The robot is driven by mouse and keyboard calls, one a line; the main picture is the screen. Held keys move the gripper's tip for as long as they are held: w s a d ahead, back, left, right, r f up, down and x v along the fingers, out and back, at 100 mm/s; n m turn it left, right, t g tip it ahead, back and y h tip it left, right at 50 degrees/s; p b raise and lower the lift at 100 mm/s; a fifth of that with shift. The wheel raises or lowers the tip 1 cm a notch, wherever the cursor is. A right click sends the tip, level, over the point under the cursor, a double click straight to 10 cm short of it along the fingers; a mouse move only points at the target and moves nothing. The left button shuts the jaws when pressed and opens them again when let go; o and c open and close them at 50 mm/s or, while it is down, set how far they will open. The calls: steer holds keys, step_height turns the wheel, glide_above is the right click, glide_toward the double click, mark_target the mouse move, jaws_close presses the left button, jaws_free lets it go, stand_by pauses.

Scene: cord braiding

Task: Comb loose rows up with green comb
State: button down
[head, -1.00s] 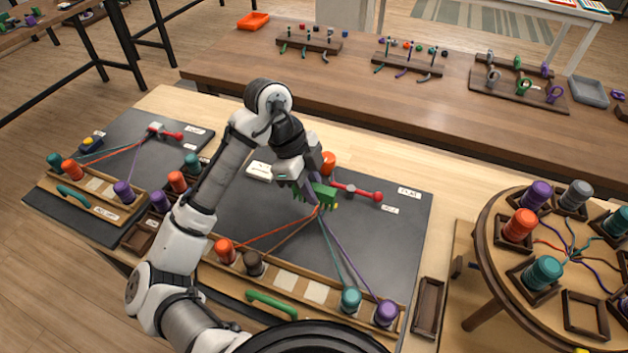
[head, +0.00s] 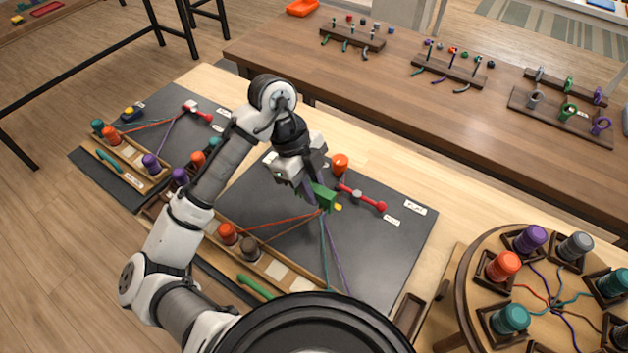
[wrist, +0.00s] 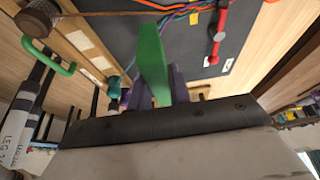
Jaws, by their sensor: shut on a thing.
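My gripper (head: 310,188) is shut on the green comb (head: 323,197) above the large dark board (head: 385,240). The comb also shows in the wrist view (wrist: 153,60), gripped between purple fingers. In the head view the comb is just at the point where the cords meet. An orange cord (head: 285,222) runs left from there to an orange spool (head: 227,233); a brown cord leads to a brown spool (head: 250,247). Teal and purple cords (head: 333,257) run down toward the front and pass behind my body. Whether the comb touches the cords is unclear.
A red-handled clamp (head: 365,196) and an orange object (head: 340,163) are by the comb. A round stand (head: 545,335) with several spools is at right. A smaller board (head: 150,110) with cords is at left. The board's right part is clear.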

step_height(320, 180, down, 9)
steer(key=b, duration=0.7)
steer(key=shift+r, duration=0.1)
stand_by(0.7)
steer(key=shift+w+d, duration=0.35)
steer(key=shift+w, duration=0.2)
steer(key=r+p, duration=0.2)
steer(key=r, duration=0.1)
steer(key=r+p, duration=0.5)
steer(key=r, duration=0.1)
steer(key=shift+s+a+r, duration=0.1)
steer(key=shift+s+a, duration=0.2)
steer(key=shift+s, duration=0.1)
